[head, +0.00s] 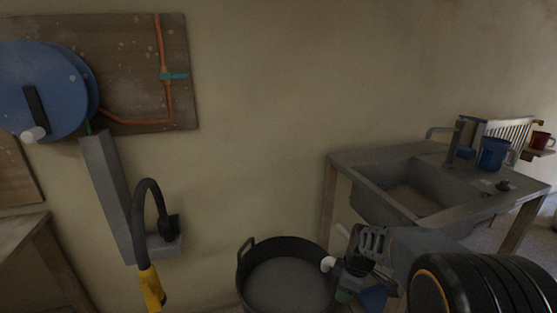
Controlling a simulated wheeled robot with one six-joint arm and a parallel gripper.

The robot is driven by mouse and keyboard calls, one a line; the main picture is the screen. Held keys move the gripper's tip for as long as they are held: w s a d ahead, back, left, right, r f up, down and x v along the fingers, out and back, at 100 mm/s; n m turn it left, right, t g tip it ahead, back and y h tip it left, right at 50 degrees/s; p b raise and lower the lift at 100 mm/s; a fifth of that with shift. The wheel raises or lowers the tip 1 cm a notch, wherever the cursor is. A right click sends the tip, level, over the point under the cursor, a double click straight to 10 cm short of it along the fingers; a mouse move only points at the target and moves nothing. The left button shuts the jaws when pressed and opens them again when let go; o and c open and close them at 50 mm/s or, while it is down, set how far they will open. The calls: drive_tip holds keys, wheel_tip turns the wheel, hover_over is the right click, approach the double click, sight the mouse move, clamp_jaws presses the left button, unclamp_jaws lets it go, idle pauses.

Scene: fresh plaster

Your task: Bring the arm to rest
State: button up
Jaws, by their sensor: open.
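My arm reaches in from the bottom right, with a black ribbed section and a grey link. My gripper (336,248) is at its end, pointing left, above the right rim of a black tub (243,272). Its two pale fingertips look apart, and I see nothing between them. Part of the gripper is dark and hard to make out against the tub.
A sink bench (344,160) with a tap (455,145) and a blue mug (493,153) stands right. A blue reel (40,90) and a yellow-handled black hose (151,287) are at left.

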drive_tip(key=s+r+m+t+p, duration=0.1)
drive_tip(key=s+r+m+p, duration=0.3)
drive_tip(key=r, duration=0.6)
drive_tip(key=s+a+r+m+t+h+p, duration=0.1)
drive_tip(key=s+r+m+p, duration=0.3)
drive_tip(key=r+p, duration=0.4)
drive_tip(key=s+r+m+t+p, duration=0.1)
drive_tip(key=s+r+m+p, duration=0.4)
drive_tip(key=r, duration=0.7)
drive_tip(key=shift+a+h+p, duration=0.25)
drive_tip(key=shift+h+p, duration=0.15)
drive_tip(key=shift+p, duration=0.1)
drive_tip(key=shift+s, duration=0.1)
